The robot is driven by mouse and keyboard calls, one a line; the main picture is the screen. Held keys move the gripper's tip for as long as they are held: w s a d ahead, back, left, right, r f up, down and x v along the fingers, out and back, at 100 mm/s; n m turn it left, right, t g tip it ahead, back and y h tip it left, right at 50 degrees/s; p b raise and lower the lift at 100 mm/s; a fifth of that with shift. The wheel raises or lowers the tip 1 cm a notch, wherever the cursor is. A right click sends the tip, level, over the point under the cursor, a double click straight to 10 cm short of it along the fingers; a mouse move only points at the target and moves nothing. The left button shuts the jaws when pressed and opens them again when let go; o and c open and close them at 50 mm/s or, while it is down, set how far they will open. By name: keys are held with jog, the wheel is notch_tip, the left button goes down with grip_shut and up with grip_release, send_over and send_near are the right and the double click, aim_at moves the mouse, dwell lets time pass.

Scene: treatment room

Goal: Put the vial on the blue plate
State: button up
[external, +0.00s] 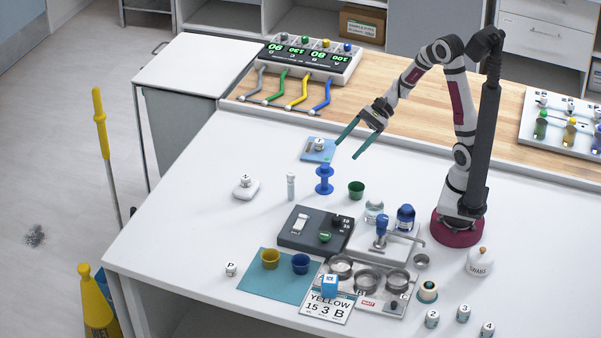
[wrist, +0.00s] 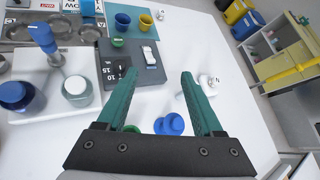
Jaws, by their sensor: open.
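A slim, pale vial (external: 291,186) stands upright on the white table, left of the blue spool, in the external view. In the wrist view a small pale piece beside the right finger may be this vial; I cannot tell. A light blue square plate (external: 329,155) lies at the table's back edge with a small white labelled block and a dark flat piece on it. My gripper (external: 347,150) is open and empty, above the table to the right of the plate. Its two green fingers also show spread in the wrist view (wrist: 158,73).
A blue spool (external: 324,180) and green cup (external: 356,189) stand below my gripper. A dark scale-like box (external: 290,240), a teal mat (external: 255,287) with yellow and blue cups, and a metal rack (external: 388,304) lie nearer the front. The table's left side is mostly clear.

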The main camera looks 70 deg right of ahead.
jog(key=s+a+r+n+g+h, duration=0.1)
jog(key=s+a+r+n+g, duration=0.1)
jog(key=s+a+n+g, duration=0.6)
jog(key=s+d+n+t+h, duration=0.1)
jog(key=s+d+n+h, duration=0.1)
jog(key=s, duration=0.5)
jog(key=s+d+n+h, duration=0.2)
jog(key=s+n+h, duration=0.2)
jog(key=s, duration=0.3)
jog(key=shift+d+t+h, duration=0.35)
jog(key=shift+t+h, duration=0.05)
jog(key=shift+h, duration=0.2)
